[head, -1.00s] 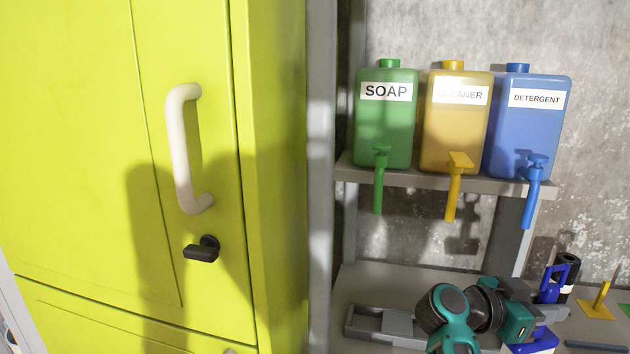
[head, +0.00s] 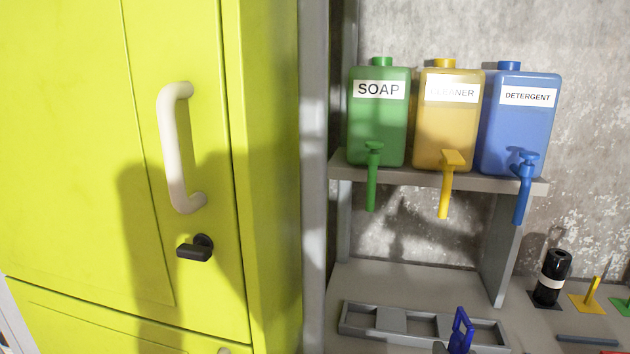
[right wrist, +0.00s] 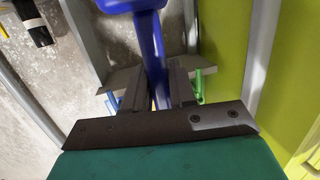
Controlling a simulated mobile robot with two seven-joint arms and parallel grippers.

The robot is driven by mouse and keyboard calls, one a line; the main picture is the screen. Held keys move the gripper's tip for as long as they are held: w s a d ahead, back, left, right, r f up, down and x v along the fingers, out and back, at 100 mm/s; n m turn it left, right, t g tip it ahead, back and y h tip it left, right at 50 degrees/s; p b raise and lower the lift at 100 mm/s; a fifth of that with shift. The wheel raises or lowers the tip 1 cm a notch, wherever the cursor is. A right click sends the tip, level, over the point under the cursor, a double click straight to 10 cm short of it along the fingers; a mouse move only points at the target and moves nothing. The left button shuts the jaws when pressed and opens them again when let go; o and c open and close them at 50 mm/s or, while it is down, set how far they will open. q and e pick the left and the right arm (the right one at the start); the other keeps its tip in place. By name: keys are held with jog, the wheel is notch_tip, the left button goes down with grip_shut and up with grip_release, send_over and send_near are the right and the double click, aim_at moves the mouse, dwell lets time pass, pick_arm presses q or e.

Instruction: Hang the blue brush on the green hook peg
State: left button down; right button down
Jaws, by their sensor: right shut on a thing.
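The blue brush (head: 461,332) shows only in part at the bottom of the head view, in front of the grey tray. In the right wrist view its blue body (right wrist: 148,40) stands between my fingers and runs out of the top edge. My right gripper (right wrist: 152,92) is shut on it; in the head view the gripper is almost wholly below the frame. A green base plate (head: 624,306) is cut off at the right edge of the head view; it may belong to the green hook peg, whose upright I cannot make out. My left gripper is not in view.
A yellow peg (head: 592,291) and a black cylinder with a white band (head: 551,278) stand on the bench at right. A grey compartment tray (head: 420,324) lies in front. Soap (head: 377,130), cleaner and detergent dispensers overhang from a shelf (head: 440,183). A yellow-green cabinet (head: 80,150) fills the left.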

jog(key=shift+s+a, duration=0.25)
jog(key=shift+f, duration=0.1)
jog(key=shift+d, duration=0.1)
jog(key=w+d+r+m+g+h, duration=0.3)
jog(key=w+d+m+g+h, duration=0.15)
jog(key=d+m+h, duration=0.3)
jog(key=w+d+r+m+g+h, duration=0.2)
jog(key=w+d+m+g+h, duration=0.25)
jog(key=d+m+h, duration=0.35)
jog(key=s+a+f+m+g, duration=0.2)
jog(key=a+f+g, duration=0.1)
jog(key=a+g, duration=0.2)
jog(key=g, duration=0.2)
jog(key=shift+a+g, duration=0.15)
jog(key=shift+g, duration=0.25)
jog(key=shift+f+m+h, duration=0.1)
jog(key=shift+m+h, duration=0.15)
